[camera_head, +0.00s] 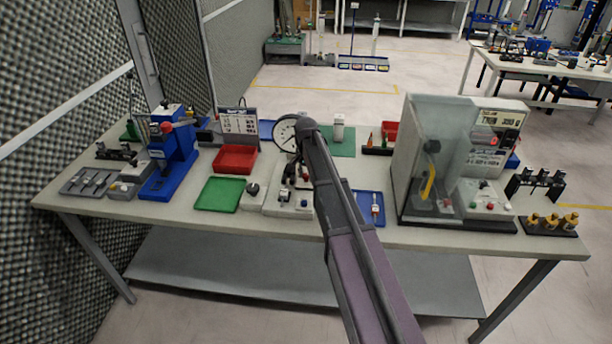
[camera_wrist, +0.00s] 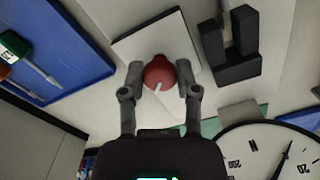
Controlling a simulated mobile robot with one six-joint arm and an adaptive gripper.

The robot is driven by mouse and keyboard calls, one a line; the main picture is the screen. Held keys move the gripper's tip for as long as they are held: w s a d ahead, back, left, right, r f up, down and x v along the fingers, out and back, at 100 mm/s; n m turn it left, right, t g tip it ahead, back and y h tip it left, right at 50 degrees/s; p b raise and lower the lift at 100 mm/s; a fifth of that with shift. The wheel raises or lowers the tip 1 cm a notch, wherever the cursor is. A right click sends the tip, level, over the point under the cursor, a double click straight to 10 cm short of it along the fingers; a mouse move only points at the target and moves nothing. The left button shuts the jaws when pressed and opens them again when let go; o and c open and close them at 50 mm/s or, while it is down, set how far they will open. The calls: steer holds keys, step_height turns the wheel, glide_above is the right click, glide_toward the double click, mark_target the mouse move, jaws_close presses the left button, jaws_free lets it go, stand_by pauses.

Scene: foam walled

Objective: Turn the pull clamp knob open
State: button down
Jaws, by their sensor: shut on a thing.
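The red knob (camera_wrist: 158,74) with a white mark line sits on a pale square base (camera_wrist: 188,55) in the wrist view. My gripper (camera_wrist: 160,68) has one finger on each side of the knob and is shut on it. In the head view my arm reaches over the middle of the bench, and the knob and fingertips cannot be made out clearly there.
A round dial gauge (camera_wrist: 268,158) is close by at lower right in the wrist view, with a black block fixture (camera_wrist: 232,62) above it. A blue tray (camera_wrist: 84,40) with screwdrivers lies at left. On the bench (camera_head: 150,212) stand a blue press (camera_head: 170,158) and a clear-screened station (camera_head: 425,150).

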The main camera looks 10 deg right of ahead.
steer(key=n, duration=0.4)
steer(key=shift+n, duration=0.3)
steer(key=n, duration=0.4)
steer(key=shift+n, duration=0.3)
steer(key=n, duration=0.4)
steer(key=shift+n, duration=2.2)
steer(key=shift+c, duration=1.7)
jaws_free()
